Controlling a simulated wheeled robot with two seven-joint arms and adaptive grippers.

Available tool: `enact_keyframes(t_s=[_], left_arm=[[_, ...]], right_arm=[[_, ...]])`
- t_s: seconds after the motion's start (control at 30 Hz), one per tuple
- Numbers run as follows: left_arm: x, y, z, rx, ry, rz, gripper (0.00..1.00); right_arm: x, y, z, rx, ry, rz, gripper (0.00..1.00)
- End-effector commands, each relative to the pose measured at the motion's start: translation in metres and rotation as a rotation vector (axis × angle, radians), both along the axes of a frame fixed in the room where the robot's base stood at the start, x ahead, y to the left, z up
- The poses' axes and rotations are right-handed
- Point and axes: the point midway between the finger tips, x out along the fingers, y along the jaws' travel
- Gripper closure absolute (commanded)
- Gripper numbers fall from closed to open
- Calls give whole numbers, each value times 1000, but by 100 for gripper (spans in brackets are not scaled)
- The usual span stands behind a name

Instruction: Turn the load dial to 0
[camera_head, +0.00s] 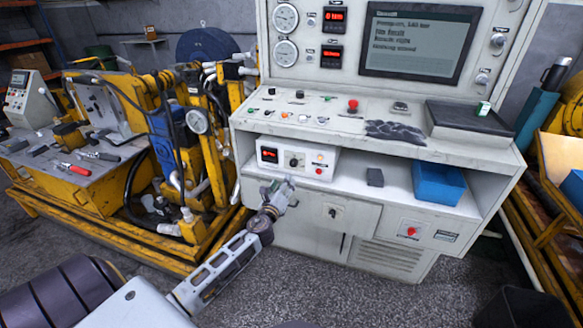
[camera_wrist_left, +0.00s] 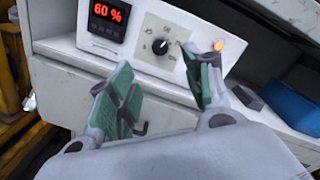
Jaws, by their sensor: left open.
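The load dial (camera_wrist_left: 160,47) is a small black knob on a pale scale plate, on the front of a white control box (camera_head: 296,158). In the head view the dial (camera_head: 294,161) sits between a red display and several small buttons. The display (camera_wrist_left: 107,19) reads 60 %. My left gripper (camera_wrist_left: 163,80) is open, with its green-padded fingers apart and nothing between them. It is below and in front of the box, and the dial shows beyond the gap between the fingertips, apart from them. In the head view the left gripper (camera_head: 277,190) is near the shelf edge. My right gripper is not in view.
The box stands on the console's open shelf (camera_head: 345,195), with a dark block (camera_head: 375,177) and a blue bin (camera_head: 437,183) to its right. Drawers are below. A yellow hydraulic rig (camera_head: 150,140) stands on the left. An orange light (camera_wrist_left: 218,46) is near the right finger.

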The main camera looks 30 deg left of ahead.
Motion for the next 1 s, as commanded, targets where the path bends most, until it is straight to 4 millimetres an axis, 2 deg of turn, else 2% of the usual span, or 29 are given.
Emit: enact_keyframes(t_s=[1.0], left_arm=[[76,23,0,0,-1,0,50]], right_arm=[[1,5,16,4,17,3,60]])
